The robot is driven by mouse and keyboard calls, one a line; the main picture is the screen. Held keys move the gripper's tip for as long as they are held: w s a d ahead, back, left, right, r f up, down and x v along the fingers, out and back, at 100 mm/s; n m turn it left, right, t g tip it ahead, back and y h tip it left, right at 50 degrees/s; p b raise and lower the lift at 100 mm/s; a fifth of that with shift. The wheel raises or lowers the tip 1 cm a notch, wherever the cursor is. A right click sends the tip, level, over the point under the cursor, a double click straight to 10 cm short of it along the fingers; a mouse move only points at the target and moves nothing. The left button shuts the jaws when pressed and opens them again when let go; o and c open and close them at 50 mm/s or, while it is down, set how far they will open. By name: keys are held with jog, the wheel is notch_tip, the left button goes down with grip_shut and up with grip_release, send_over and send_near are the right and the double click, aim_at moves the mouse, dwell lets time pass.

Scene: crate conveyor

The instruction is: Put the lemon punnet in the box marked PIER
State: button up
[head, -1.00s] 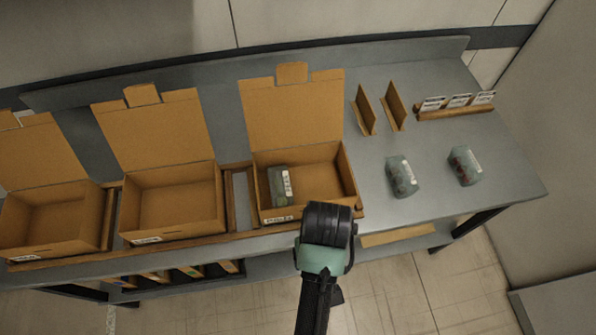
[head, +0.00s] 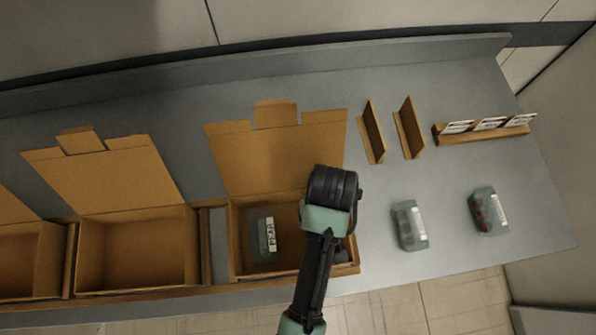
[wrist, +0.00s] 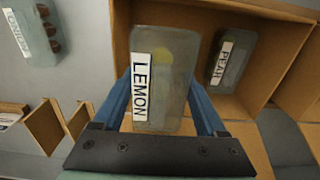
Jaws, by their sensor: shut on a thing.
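The lemon punnet (wrist: 176,70) is a clear pack with a white LEMON label and a yellow shape inside. My gripper (wrist: 163,98) is shut on it, one blue finger on each side. In the wrist view the punnet is over the right-hand open cardboard box (head: 270,162). In the head view my arm hides the gripper's fingers and the lemon punnet. A punnet labelled PEAR (head: 262,236) lies inside that box, left of my arm; it also shows in the wrist view (wrist: 236,52). No box marking is readable now; I cannot tell which box is PIER.
Another open box (head: 135,250) stands left of this one, with a third cut off at the left edge. Two punnets, one grey (head: 409,226) and one with red fruit (head: 488,211), lie on the right. Brown dividers (head: 408,128) and a card rack (head: 482,132) stand behind them.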

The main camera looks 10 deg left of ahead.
jog(key=shift+s, duration=0.25)
notch_tip(320, 180, down, 10)
jog(key=shift+w+p, duration=0.15)
jog(key=shift+p, duration=0.35)
jog(key=shift+f, duration=0.15)
jog(key=o, duration=1.3)
notch_tip(320, 180, up, 12)
jog(key=shift+r, duration=0.2)
